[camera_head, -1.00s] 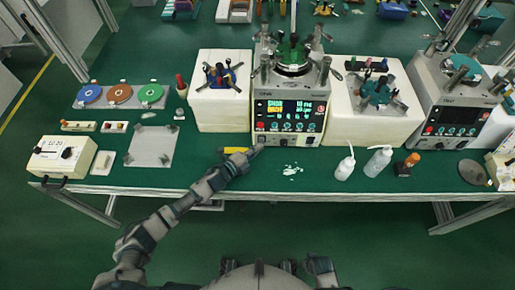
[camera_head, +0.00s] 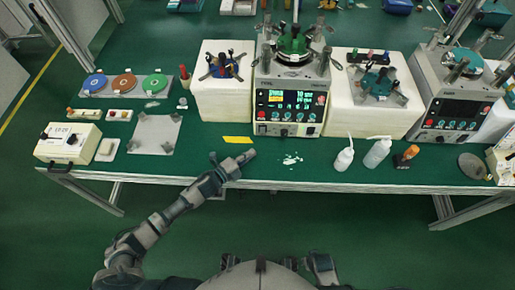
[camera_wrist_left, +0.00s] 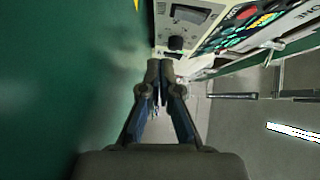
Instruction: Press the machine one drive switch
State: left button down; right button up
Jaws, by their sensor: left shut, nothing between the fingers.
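Machine one (camera_head: 290,92) is a grey lapping machine with a lit display (camera_head: 289,99) at the middle of the bench. A red button (camera_head: 261,115) and a row of small controls run along its lower front. My left gripper (camera_head: 249,155) is shut and empty, in front of and apart from the machine's lower left front. In the left wrist view, the shut fingertips (camera_wrist_left: 160,66) point toward a front panel with a dark rectangular control (camera_wrist_left: 190,13) and a black knob (camera_wrist_left: 175,43). Which control is the drive switch is too small to tell. My right gripper is not seen.
A yellow label (camera_head: 238,140) lies on the green bench (camera_head: 210,165) left of the machine's front. White blocks (camera_head: 222,104) flank the machine.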

pick_arm(q)
jog(key=v, duration=0.5)
jog(key=shift+a+f, duration=0.1)
jog(key=shift+f, duration=0.05)
jog(key=shift+s+a, duration=0.2)
jog(key=shift+a, duration=0.1)
jog(key=shift+d, duration=0.25)
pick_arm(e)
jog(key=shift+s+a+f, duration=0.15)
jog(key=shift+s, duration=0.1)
pick_arm(q)
jog(key=shift+a+f, duration=0.1)
jog(key=shift+a, duration=0.1)
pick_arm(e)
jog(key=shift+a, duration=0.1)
